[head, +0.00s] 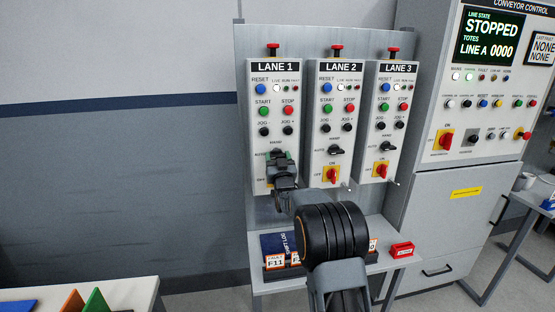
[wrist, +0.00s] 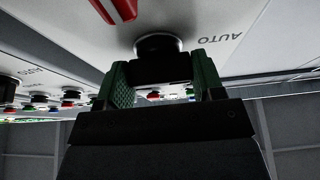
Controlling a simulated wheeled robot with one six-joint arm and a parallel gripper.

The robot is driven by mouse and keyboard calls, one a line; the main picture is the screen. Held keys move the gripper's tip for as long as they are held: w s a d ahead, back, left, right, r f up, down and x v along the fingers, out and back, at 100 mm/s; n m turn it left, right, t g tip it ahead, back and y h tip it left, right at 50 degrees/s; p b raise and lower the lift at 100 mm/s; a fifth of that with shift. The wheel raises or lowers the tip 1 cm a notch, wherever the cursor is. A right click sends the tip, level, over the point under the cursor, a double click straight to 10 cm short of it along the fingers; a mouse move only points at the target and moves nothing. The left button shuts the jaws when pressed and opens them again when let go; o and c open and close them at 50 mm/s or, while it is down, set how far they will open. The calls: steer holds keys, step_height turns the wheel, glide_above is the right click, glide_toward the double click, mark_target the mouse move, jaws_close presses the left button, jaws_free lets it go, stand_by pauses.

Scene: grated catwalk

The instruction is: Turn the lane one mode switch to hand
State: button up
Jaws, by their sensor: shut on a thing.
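The lane one panel (head: 254,128) is a light grey box at the left of the three, headed LANE 1. Its mode switch is hidden in the head view behind my gripper (head: 279,157). HAND is printed above the spot and AUTO at its left. In the wrist view the black mode switch (wrist: 158,45) sits between the green-padded fingers of my gripper (wrist: 160,82), which is shut on it. AUTO is printed right of the knob there. I cannot tell which way the knob points.
The lane two panel (head: 312,120) and lane three panel (head: 369,115) stand close at the right, each with a black mode knob. A red handle (wrist: 115,10) is near the knob in the wrist view. A shelf with a red box (head: 401,249) is below.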

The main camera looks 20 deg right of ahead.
steer(key=shift+f+m+b, duration=0.15)
steer(key=shift+m+b, duration=0.15)
steer(key=shift+b, duration=0.2)
steer(key=m+h+b, duration=0.1)
steer(key=m+b, duration=0.1)
steer(key=b, duration=0.1)
steer(key=shift+a+f+m+h, duration=0.1)
steer(key=shift+f+m+h, duration=0.05)
steer(key=shift+m+h, duration=0.2)
steer(key=m+g+h+b, duration=0.1)
steer(key=m+b, duration=0.1)
steer(key=m, duration=0.3)
steer(key=m+g+h+b, duration=0.1)
steer(key=m, duration=0.1)
steer(key=m+g+h+b, duration=0.1)
steer(key=m, duration=0.1)
steer(key=shift+r, duration=0.35)
steer(key=m+g, duration=0.1)
steer(key=m, duration=0.1)
steer(key=m+g+h+p, duration=0.1)
steer(key=m, duration=0.2)
steer(key=shift+r+p, duration=0.2)
steer(key=shift+p, duration=0.1)
steer(key=shift+m+g+p, duration=1)
steer(key=shift+m+p, duration=0.4)
steer(key=shift+m, duration=1.05)
steer(key=o, duration=0.9)
steer(key=shift+f, duration=0.1)
